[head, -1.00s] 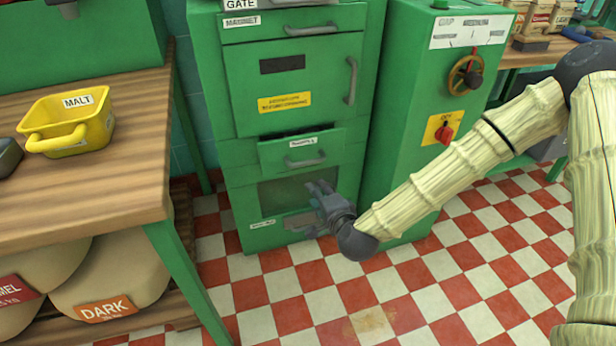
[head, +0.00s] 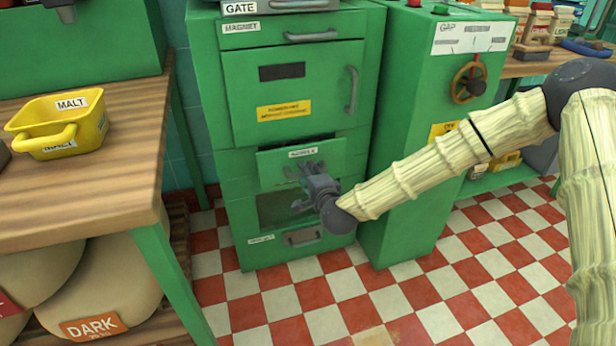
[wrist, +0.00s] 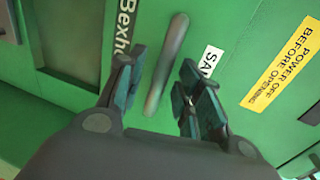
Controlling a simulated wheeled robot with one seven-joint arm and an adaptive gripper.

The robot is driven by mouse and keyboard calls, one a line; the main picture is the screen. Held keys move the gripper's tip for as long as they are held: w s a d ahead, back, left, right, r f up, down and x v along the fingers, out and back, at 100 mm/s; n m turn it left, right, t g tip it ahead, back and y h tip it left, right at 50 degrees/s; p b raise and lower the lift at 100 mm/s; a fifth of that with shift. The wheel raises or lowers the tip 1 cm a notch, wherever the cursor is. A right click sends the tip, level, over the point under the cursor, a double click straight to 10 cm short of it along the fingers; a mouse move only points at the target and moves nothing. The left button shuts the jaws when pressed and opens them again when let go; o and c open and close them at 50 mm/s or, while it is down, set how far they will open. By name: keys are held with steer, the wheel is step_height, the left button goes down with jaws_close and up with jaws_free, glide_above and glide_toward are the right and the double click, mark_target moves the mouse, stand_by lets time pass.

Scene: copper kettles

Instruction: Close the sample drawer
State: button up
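The sample drawer (head: 272,176) is a green drawer front in the middle of the tall green cabinet, with a white label reading SAMPLE. It stands out a little from the cabinet face, with a dark gap along its top. My gripper (head: 308,176) is in front of it and covers its handle in the head view. In the wrist view the drawer's grey bar handle (wrist: 166,62) lies ahead, between the lines of my two spread fingers (wrist: 162,85). My gripper is open and holds nothing; I cannot tell whether it touches the drawer.
Above is a door with a yellow warning label (head: 284,111) and a handle (head: 352,90); below is a panel with another handle (head: 301,237). A green control cabinet with a handwheel (head: 467,84) stands right. A wooden table (head: 95,185) with a yellow malt bin (head: 58,122) is left.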

steer(key=shift+w+a+f, duration=0.1)
steer(key=shift+w+a, duration=0.1)
steer(key=shift+w, duration=0.4)
steer(key=shift+c, duration=0.3)
jaws_close()
